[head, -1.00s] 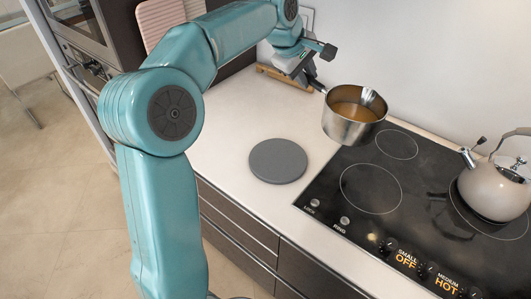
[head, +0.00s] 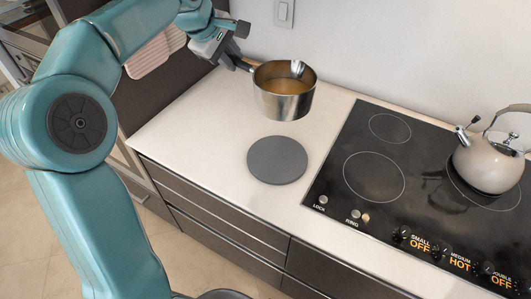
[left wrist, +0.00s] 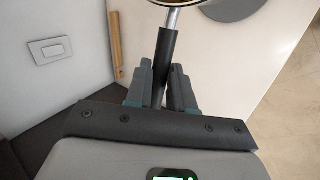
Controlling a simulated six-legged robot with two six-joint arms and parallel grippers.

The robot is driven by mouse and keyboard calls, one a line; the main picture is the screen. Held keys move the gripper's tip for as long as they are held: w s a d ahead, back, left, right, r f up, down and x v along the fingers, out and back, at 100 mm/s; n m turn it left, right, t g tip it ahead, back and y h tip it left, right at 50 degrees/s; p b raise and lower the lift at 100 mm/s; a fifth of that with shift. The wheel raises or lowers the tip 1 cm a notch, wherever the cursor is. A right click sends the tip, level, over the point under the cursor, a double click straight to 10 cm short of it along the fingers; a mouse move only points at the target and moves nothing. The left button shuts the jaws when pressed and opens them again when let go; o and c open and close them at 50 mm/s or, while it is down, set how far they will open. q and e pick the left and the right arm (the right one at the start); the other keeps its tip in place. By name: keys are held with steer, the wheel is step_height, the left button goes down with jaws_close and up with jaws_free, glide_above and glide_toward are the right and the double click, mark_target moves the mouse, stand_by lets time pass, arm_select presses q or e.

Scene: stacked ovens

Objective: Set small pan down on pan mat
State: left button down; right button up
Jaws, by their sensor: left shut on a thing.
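The small pan (head: 284,99) is a steel saucepan with brownish liquid in it. It is held level above the counter, a little behind the pan mat in the head view. The pan mat (head: 277,167) is a round grey disc lying flat on the white counter, with nothing on it. My left gripper (head: 238,62) is shut on the pan's dark handle, at the pan's left side. In the left wrist view the handle (left wrist: 164,52) runs up from between the fingers, and only the pan's rim shows at the top edge. My right gripper is not in view.
A black cooktop (head: 420,195) lies right of the mat, its controls along the front edge. A pale kettle (head: 489,162) stands on its right part. White counter (head: 190,135) is free left of the mat. A wall with a switch (head: 284,13) stands behind.

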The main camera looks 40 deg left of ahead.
arm_select(q)
steer(key=shift+a+f, duration=0.45)
steer(key=shift+a, duration=0.15)
step_height(320, 180, down, 19)
steer(key=b, duration=0.1)
steer(key=shift+s+d, duration=0.15)
steer(key=shift+d, duration=0.05)
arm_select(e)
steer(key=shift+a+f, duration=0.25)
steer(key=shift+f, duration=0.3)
arm_select(q)
steer(key=shift+r, duration=0.1)
steer(key=c, duration=1.1)
jaws_free()
steer(key=shift+f, duration=0.2)
steer(key=shift+o, duration=0.6)
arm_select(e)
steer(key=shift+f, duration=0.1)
